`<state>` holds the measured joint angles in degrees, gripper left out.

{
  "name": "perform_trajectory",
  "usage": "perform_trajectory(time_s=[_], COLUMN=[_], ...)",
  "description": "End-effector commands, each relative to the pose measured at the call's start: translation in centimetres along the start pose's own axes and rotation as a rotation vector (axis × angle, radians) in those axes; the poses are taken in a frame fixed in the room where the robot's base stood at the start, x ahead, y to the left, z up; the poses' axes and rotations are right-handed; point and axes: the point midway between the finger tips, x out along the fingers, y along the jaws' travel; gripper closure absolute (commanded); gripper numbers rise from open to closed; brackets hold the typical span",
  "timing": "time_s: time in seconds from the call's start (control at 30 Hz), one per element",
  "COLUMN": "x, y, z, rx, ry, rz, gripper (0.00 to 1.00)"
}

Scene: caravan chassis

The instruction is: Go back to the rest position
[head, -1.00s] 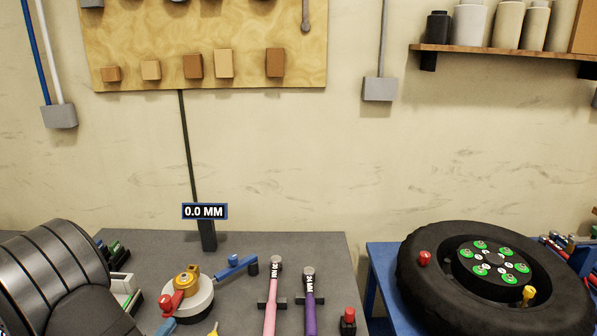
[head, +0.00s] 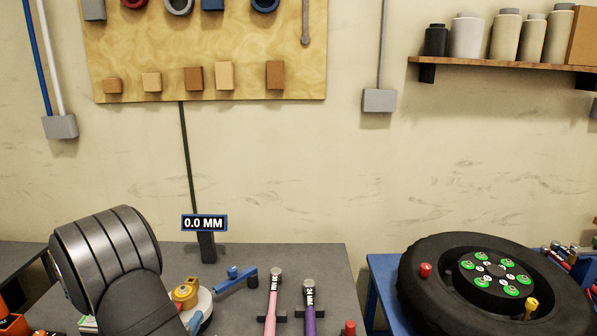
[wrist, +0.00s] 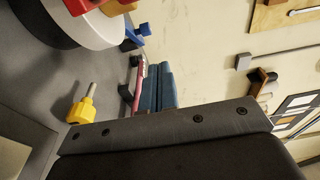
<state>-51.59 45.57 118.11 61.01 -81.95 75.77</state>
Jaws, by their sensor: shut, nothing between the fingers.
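My gripper (wrist: 157,88) shows in the wrist view as two blue-grey fingers side by side, shut and empty. They point out past the dark bolted bar of my wrist, over the grey bench (wrist: 50,85). In the head view my arm link covers the lower left of the bench and hides what lies behind it. No rest stand for the arm can be made out.
The bench holds a white round device (head: 202,306), pink (head: 271,310) and purple (head: 310,312) wrenches and a 0.0 MM display (head: 204,223). A tyred wheel (head: 420,290) lies at right. A yellow piece (wrist: 80,109) stands near my fingers.

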Motion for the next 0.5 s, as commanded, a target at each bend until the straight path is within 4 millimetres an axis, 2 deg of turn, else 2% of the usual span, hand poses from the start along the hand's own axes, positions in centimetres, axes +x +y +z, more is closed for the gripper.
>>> perform_trajectory(time_s=[0.5], x=[2.2], y=[0.0], z=[-2.2], rx=[-0.001], ry=[-0.201], rz=[0.001], gripper=[1.0])
